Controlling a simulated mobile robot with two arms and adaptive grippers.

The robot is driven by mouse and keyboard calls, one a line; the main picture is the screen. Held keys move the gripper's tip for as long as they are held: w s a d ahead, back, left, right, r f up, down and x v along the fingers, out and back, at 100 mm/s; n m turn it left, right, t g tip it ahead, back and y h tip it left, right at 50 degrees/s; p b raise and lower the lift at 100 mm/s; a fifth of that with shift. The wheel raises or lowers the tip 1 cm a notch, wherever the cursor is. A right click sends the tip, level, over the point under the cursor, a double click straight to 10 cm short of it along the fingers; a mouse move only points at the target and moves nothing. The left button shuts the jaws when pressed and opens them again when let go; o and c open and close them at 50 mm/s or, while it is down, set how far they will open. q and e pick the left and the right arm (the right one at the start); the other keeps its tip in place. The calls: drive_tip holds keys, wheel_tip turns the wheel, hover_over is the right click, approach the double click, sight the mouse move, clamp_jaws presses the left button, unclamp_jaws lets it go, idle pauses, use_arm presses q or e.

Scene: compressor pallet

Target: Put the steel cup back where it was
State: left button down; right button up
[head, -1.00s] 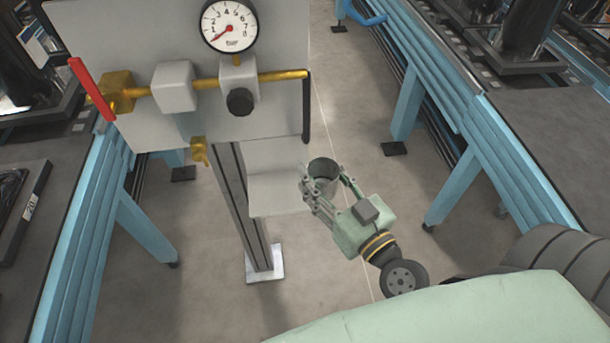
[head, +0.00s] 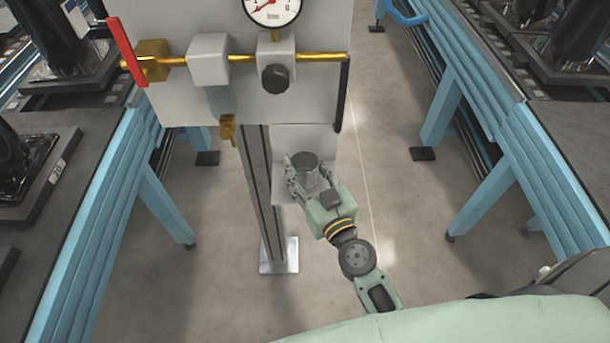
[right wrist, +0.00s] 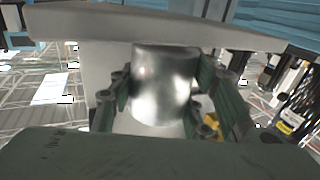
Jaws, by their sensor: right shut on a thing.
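The steel cup (head: 305,169) is a grey metal cylinder, open at the top. My right gripper (head: 308,178) is shut on it, one finger on each side. The cup is over the small light-grey shelf (head: 296,138) below the gauge panel; I cannot tell whether it touches the shelf. In the right wrist view the shiny cup (right wrist: 165,85) fills the space between the two fingers of the right gripper (right wrist: 168,95). My left gripper is not in view.
The grey panel (head: 310,104) carries a pressure gauge (head: 272,8), brass pipe, a black knob (head: 276,78) and a red lever (head: 125,52). A metal post (head: 263,190) stands beside the shelf. Blue-framed conveyors (head: 95,205) flank both sides.

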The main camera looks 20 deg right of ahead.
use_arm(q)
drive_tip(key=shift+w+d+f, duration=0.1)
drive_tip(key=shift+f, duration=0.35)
use_arm(e)
drive_tip(key=shift+f, duration=0.5)
drive_tip(key=shift+f+b, duration=0.2)
drive_tip(key=shift+b, duration=0.1)
drive_tip(key=o, duration=0.8)
drive_tip(key=shift+c, duration=0.2)
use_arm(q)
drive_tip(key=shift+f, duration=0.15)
use_arm(e)
drive_tip(key=o, duration=0.4)
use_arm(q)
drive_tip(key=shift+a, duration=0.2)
use_arm(e)
drive_tip(key=shift+r, duration=0.1)
